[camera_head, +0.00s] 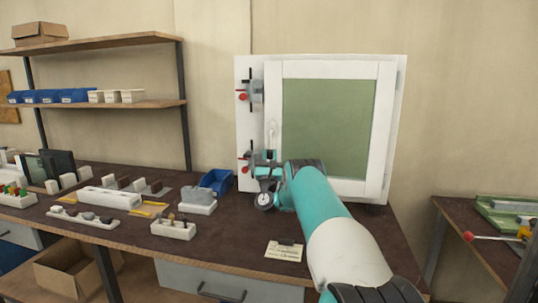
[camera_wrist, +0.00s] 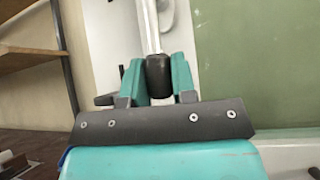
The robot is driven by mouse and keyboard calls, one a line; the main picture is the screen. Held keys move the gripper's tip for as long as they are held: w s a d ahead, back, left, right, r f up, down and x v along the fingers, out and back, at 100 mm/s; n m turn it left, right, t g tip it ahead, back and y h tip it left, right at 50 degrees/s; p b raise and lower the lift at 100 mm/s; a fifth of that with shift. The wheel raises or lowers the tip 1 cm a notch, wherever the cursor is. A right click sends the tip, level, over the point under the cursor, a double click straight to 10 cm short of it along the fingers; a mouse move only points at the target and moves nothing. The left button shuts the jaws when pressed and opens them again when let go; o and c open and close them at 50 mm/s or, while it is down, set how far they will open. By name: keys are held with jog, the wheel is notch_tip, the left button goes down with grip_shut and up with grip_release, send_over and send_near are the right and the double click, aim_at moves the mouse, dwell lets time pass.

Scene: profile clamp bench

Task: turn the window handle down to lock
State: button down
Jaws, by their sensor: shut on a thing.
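The white-framed window (camera_head: 385,130) with a green pane stands upright at the back of the bench. Its window handle (camera_head: 271,128) is on the left side of the frame. In the wrist view the pale lever (camera_wrist: 150,25) runs down from above to a dark end piece (camera_wrist: 159,73). My gripper (camera_wrist: 158,80) is shut on that end, one teal finger on each side. The lever points roughly down, with its tip in my fingers. In the head view my gripper (camera_head: 266,160) is at the lower left of the window, and my arm hides part of the frame.
Clamps with red knobs sit at the window's left edge, an upper one (camera_head: 245,94) and a lower one (camera_head: 243,170) close beside my gripper. A blue bin (camera_head: 217,181) and a white block (camera_head: 197,206) stand to the left. A paper card (camera_head: 284,252) lies in front.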

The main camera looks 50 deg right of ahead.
dwell(0.3)
jog(key=c, duration=0.9)
grip_release()
jog(key=shift+f+b, duration=0.15)
jog(key=shift+b, duration=0.15)
jog(key=b, duration=0.2)
jog(key=f+b, duration=0.1)
jog(key=b, duration=0.2)
jog(key=shift+s+a+f, duration=0.15)
jog(key=shift+a+f, duration=0.1)
jog(key=shift+a, duration=0.1)
jog(key=b+v, duration=0.3)
jog(key=b, duration=0.4)
jog(key=b+v, duration=0.2)
jog(key=b, duration=0.6)
jog(key=shift+s+a, duration=0.25)
jog(key=shift+a, duration=0.15)
